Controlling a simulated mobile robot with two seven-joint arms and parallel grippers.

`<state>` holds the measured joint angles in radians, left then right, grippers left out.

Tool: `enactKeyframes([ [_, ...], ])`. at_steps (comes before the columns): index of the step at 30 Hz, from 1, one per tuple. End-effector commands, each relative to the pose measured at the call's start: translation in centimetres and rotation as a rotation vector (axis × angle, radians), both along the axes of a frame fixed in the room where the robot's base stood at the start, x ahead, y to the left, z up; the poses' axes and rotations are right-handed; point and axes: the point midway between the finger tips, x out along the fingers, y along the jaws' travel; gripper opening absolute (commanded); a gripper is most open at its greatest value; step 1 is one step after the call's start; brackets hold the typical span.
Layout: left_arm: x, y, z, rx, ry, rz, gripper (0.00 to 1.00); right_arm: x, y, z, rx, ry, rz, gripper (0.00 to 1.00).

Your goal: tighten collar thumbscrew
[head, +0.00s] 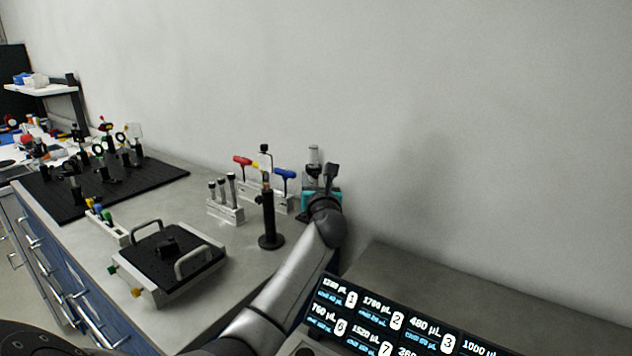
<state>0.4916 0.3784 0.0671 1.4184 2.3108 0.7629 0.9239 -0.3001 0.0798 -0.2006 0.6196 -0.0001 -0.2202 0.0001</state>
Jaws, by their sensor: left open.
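A black post holder on a round base (269,212) stands upright on the bench near the middle of the view, with a thin post and a small fitting on top. A small knob shows at its left side, too small to tell whether it is the collar thumbscrew or how tight it is. My left gripper (331,172) is open, to the right of the post and apart from it. It is close to a teal-based device with a clear cylinder (313,156), which my wrist partly hides; I cannot tell whether they touch. My right gripper is not in view.
A rack with red and blue hex drivers (285,176) stands behind the post. A small block with several upright tools (225,208) is left of it. A black-topped tray with two handles (170,257) lies in front. An optical breadboard (150,174) is further left.

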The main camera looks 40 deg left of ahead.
Motion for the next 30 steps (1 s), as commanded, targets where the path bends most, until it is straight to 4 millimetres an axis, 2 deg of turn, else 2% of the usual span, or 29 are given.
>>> enactKeyframes([
  [11, 0.23, 0.24, 0.03, 0.001, -0.001, -0.001, 0.49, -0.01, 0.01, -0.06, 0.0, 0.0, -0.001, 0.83],
  [24, 0.21, 0.21, 0.0, 0.001, 0.001, 0.0, 0.0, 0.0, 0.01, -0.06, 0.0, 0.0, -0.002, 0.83],
  [30, 0.21, 0.21, -0.01, 0.001, 0.001, 0.0, 0.0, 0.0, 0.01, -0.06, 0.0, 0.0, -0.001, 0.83],
])
